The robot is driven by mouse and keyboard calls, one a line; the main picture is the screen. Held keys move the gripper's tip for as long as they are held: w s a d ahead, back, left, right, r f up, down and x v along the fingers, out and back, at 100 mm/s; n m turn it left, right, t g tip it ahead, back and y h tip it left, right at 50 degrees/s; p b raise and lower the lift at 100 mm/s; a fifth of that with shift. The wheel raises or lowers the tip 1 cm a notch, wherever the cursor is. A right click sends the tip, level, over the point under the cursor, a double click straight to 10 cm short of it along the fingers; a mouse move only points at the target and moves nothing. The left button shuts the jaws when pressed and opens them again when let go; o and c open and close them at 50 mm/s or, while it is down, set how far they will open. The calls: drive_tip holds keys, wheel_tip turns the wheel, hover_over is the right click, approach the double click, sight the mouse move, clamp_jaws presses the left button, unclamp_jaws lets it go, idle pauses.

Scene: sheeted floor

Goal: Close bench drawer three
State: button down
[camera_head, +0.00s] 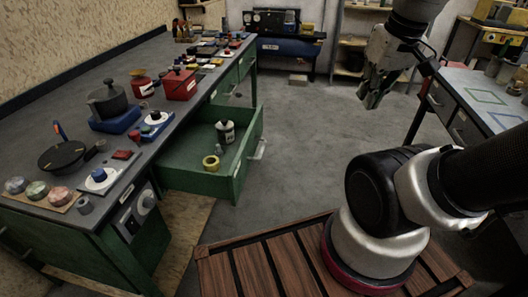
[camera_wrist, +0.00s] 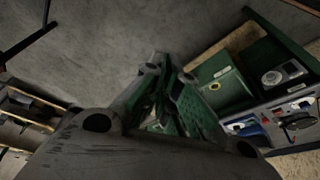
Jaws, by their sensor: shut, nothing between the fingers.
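A green bench drawer (camera_head: 247,165) stands pulled out from the long bench (camera_head: 120,175) at left in the head view, its silver handle on the front facing right. Inside it are a yellow ring (camera_head: 211,162) and a grey canister (camera_head: 225,131). I cannot read its number. My gripper (camera_head: 370,98) is shut and empty, pointing down above the floor, well right of the drawer and not touching it.
The bench top holds a pan (camera_head: 62,155), a pot (camera_head: 107,100), red boxes and several small items. A grey table (camera_head: 485,95) with drawers stands at right, near my arm. A blue bench (camera_head: 288,46) and shelves stand at the back. The floor (camera_head: 300,130) between is clear.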

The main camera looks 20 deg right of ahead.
drive_tip(key=w+a+f+m+g+y, duration=0.1)
drive_tip(key=w+f+m+y, duration=0.25)
drive_tip(key=f+m, duration=0.45)
drive_tip(key=w+f+m+y, duration=0.3)
drive_tip(key=w+f+m, duration=0.1)
drive_tip(key=f, duration=0.7)
drive_tip(key=w+a+f+m+g+y, duration=0.1)
drive_tip(key=w+f+m+y, duration=0.25)
drive_tip(key=f+m, duration=0.45)
drive_tip(key=w+f+m+t+h, duration=0.1)
drive_tip(key=w+f+m+t, duration=0.25)
drive_tip(key=w, duration=0.45)
drive_tip(key=w+a+f, duration=0.5)
drive_tip(key=w+a, duration=0.1)
drive_tip(key=a, duration=0.3)
drive_tip(key=shift+a, duration=0.3)
drive_tip(key=shift+n, duration=0.25)
